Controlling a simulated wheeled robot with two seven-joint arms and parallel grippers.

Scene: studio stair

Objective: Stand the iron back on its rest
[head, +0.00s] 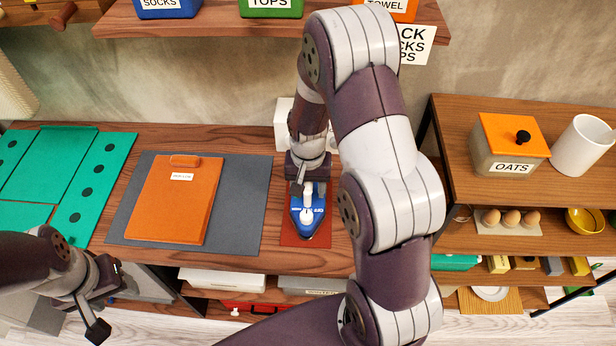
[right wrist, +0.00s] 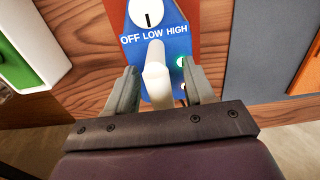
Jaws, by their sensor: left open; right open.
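The blue iron (head: 306,222) lies on a reddish-brown pad (head: 322,237) on the wooden counter. Its white handle (right wrist: 156,75), a dial and the words OFF, LOW and HIGH show in the right wrist view, with a small green light beside the handle. My right gripper (right wrist: 160,67) is open, with a finger on each side of the handle and small gaps showing. In the head view my right gripper (head: 308,186) hides part of the iron. My left gripper (head: 104,300) is open and empty at the lower left, away from the iron.
Green folding-board panels (head: 62,180) lie further left. A white object (head: 284,118) stands behind my right arm. A shelf with an OATS box (head: 510,150) is at right.

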